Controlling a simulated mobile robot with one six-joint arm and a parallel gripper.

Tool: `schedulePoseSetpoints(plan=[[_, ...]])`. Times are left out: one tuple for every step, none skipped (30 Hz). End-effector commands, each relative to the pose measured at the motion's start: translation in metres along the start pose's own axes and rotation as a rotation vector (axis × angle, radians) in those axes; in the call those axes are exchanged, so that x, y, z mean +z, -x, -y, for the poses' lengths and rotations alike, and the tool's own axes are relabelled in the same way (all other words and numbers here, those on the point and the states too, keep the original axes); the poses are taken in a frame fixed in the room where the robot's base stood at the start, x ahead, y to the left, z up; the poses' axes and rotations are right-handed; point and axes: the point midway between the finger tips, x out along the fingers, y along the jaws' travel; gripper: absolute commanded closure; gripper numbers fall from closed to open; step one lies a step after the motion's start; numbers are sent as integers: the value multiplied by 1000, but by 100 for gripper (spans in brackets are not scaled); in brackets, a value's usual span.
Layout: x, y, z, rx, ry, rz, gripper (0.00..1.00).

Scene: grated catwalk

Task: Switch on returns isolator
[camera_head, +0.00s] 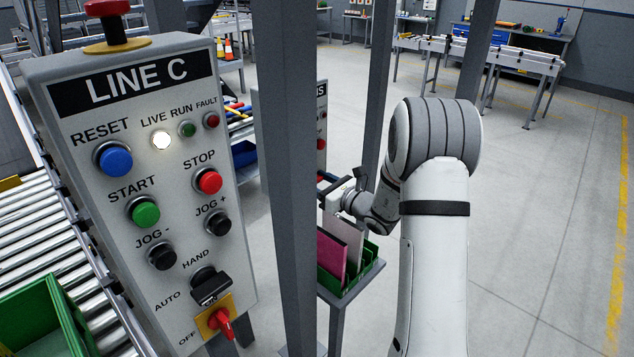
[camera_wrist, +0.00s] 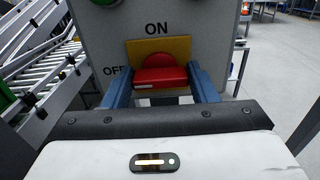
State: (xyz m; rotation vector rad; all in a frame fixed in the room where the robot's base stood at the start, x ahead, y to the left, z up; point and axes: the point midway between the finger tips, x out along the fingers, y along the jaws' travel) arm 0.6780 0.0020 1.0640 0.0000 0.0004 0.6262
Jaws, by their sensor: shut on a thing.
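The returns isolator is a red rotary handle (camera_wrist: 158,78) on a yellow plate (camera_wrist: 178,46) in the wrist view. ON is printed above the plate and OFF at its left. My gripper (camera_wrist: 160,82) has its blue fingers on either side of the handle and is shut on it.
The LINE C panel (camera_head: 95,190) stands close at left with its own red isolator (camera_head: 222,322) near OFF. A grey post (camera_head: 283,180) stands between the panels. A green tray (camera_head: 368,268) with upright boards sits below my wrist. The floor (camera_head: 540,200) at right is clear.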

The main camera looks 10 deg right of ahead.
Motion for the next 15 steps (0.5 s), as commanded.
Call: schedulePoseSetpoints(plan=[[0,0,0,0,0,0,66],[0,0,0,0,0,0,69],[0,0,0,0,0,0,70],[0,0,0,0,0,0,70],[0,0,0,0,-1,0,70],[0,0,0,0,-3,0,70],[0,0,0,0,-6,0,70],[0,0,0,0,-10,0,70],[0,0,0,0,-17,0,70],[0,0,0,0,-23,0,70],[0,0,0,0,-32,0,70],[0,0,0,0,-46,0,70],[0,0,0,0,-58,0,70],[0,0,0,0,-72,0,70],[0,0,0,0,-93,0,70]])
